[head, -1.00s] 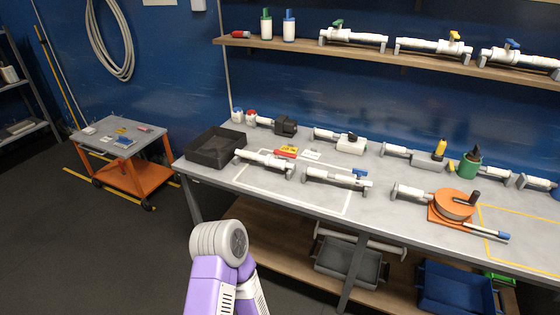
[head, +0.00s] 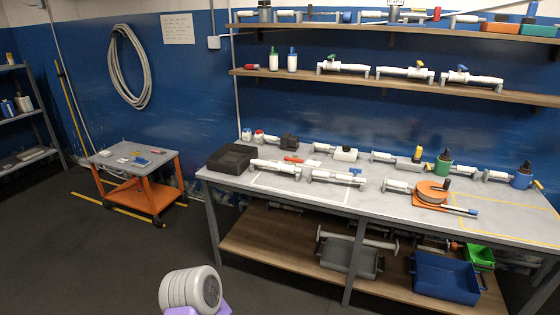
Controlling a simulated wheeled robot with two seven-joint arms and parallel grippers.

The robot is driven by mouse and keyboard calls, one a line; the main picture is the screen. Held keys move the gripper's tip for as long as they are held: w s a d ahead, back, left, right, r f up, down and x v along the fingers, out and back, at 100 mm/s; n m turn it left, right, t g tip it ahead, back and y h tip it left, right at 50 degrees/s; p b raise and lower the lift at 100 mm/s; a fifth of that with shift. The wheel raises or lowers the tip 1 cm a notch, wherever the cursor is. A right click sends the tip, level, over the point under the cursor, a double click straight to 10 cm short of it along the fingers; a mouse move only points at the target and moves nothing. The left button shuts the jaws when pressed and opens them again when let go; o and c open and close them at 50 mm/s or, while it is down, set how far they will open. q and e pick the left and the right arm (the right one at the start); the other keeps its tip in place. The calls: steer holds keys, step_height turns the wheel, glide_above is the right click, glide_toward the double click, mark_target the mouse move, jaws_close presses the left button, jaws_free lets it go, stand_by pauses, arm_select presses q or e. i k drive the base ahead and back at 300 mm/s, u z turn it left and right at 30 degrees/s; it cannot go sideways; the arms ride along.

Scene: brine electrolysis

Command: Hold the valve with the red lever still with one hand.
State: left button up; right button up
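A white pipe valve (head: 275,167) lies at the front left of the workbench, within a white outlined area. A red lever-like piece (head: 293,160) shows at its upper right; I cannot tell for sure that it is joined to this valve. A similar white valve with a small blue lever (head: 338,178) lies just to its right. Neither of my grippers is in view. Only a grey and purple part of my arm shows at the bottom, well short of the bench.
An orange turntable-like device (head: 432,193) stands to the right. Shelves (head: 390,84) above hold more valves and bottles. An orange cart (head: 137,172) stands at left. The floor before the bench is clear.

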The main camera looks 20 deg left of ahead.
mark_target(281, 166)
steer(key=u, duration=0.9)
steer(key=i, duration=0.9)
steer(key=u, duration=0.75)
steer(key=i, duration=1.3)
steer(key=z, duration=0.6)
